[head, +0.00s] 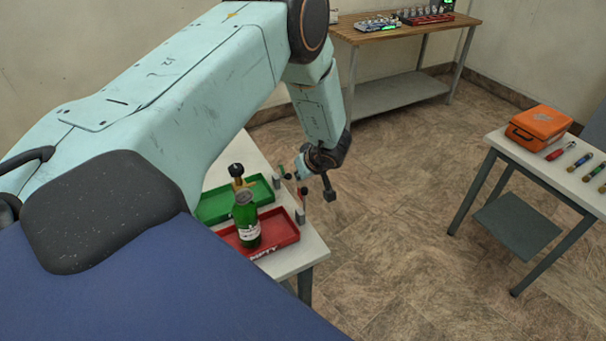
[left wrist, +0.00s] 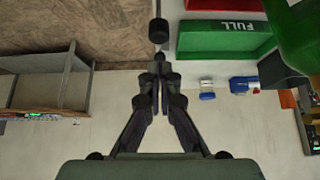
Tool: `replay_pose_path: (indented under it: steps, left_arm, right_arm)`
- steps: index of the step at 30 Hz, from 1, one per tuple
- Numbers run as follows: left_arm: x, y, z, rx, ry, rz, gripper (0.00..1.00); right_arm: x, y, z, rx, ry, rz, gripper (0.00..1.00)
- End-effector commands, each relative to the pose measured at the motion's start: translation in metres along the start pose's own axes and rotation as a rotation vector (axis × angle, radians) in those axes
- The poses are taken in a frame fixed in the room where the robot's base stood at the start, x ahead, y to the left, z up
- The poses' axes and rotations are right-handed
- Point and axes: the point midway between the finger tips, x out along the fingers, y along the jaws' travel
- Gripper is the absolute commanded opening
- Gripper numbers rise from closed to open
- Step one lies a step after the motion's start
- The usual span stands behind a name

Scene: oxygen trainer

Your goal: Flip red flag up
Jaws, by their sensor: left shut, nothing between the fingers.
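A small flag post (head: 300,214) stands at the right end of the red tray (head: 283,233) in the head view. A small dark red piece (head: 303,190), which looks like the red flag, shows at its top; its exact angle is too small to tell. My left gripper (head: 330,194) is shut and empty, pointing down just to the right of that post, apparently apart from it. In the left wrist view its shut fingers (left wrist: 158,68) show in the middle. The red flag cannot be made out clearly there. My right gripper is not in view.
A green bottle (head: 246,220) stands in the red tray. A green tray (head: 215,208), with a black-topped object, lies behind; its FULL label shows in the wrist view (left wrist: 238,26). A second post (head: 277,182) stands beside it. Floor (head: 410,200) is clear to the right.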

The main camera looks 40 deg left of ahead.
Motion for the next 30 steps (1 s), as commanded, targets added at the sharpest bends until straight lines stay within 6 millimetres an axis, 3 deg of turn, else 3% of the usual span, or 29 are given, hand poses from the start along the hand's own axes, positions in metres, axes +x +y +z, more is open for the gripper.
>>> replay_pose_path:
  steps: [9,15,30]
  left_arm:
    - [-0.057,0.001,-0.026,-0.002,0.003,0.007,0.0]
    - [-0.079,0.0,-0.035,-0.002,0.004,0.005,0.0]
    - [-0.085,0.0,-0.036,0.0,0.003,0.004,0.0]
  right_arm:
    - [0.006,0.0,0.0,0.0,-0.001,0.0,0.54]
    - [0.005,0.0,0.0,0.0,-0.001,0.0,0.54]
    - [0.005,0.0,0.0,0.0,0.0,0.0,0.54]
